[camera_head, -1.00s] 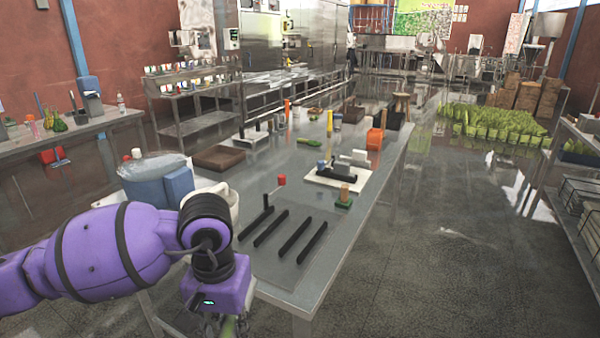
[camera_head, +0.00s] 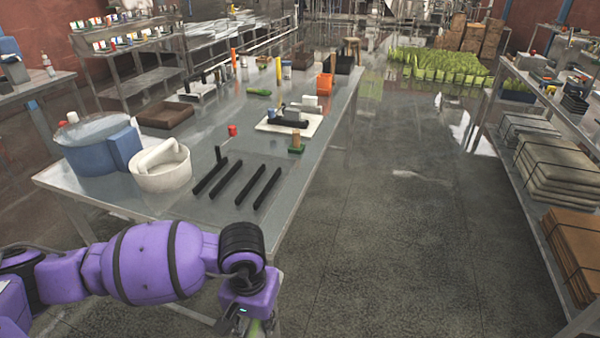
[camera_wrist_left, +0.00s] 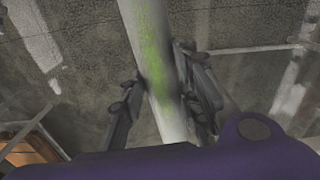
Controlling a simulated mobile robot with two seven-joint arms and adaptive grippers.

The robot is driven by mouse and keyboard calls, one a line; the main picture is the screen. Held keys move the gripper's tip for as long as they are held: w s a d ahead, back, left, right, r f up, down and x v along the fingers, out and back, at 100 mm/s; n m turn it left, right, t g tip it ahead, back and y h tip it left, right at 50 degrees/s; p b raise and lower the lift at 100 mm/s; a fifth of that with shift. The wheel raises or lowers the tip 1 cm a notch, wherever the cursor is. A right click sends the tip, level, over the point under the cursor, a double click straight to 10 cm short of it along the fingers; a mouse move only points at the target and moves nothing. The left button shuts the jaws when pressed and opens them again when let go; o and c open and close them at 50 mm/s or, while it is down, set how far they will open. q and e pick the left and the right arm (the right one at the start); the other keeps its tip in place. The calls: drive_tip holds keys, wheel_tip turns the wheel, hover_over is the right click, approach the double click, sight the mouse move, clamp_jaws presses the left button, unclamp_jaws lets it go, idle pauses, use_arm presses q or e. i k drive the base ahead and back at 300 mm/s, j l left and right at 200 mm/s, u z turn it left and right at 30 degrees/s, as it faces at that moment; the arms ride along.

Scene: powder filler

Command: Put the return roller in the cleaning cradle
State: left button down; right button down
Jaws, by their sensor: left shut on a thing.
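My left gripper (camera_wrist_left: 165,100) is shut on a pale roller (camera_wrist_left: 150,50) with a green smear, which shows in the left wrist view. In the head view the purple left arm reaches low in front of the table's near end. Its gripper is mostly cut off at the bottom edge, and a bit of green-smeared roller (camera_head: 257,328) shows there. Several black parallel bars (camera_head: 237,184) lie on the table's near right part, beyond the gripper. I cannot tell whether they are the cleaning cradle. My right gripper is not in view.
The steel table (camera_head: 215,215) carries a white tub (camera_head: 160,168), a blue container (camera_head: 98,145), a white board (camera_head: 290,126) with blocks, and a green-based block (camera_head: 297,143). Shelves (camera_head: 535,160) with stacked goods stand at right. The floor (camera_head: 390,240) between is clear.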

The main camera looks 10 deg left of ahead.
sight(260, 188)
drive_tip(key=i+l+z, duration=0.15)
drive_tip(key=i+z, duration=0.25)
drive_tip(key=i+l+z, duration=0.1)
drive_tip(key=z, duration=0.3)
drive_tip(key=i, duration=1.4)
drive_tip(key=i+u, duration=0.35)
drive_tip(key=i+l+u, duration=0.2)
drive_tip(key=i+u, duration=0.2)
drive_tip(key=k, duration=0.05)
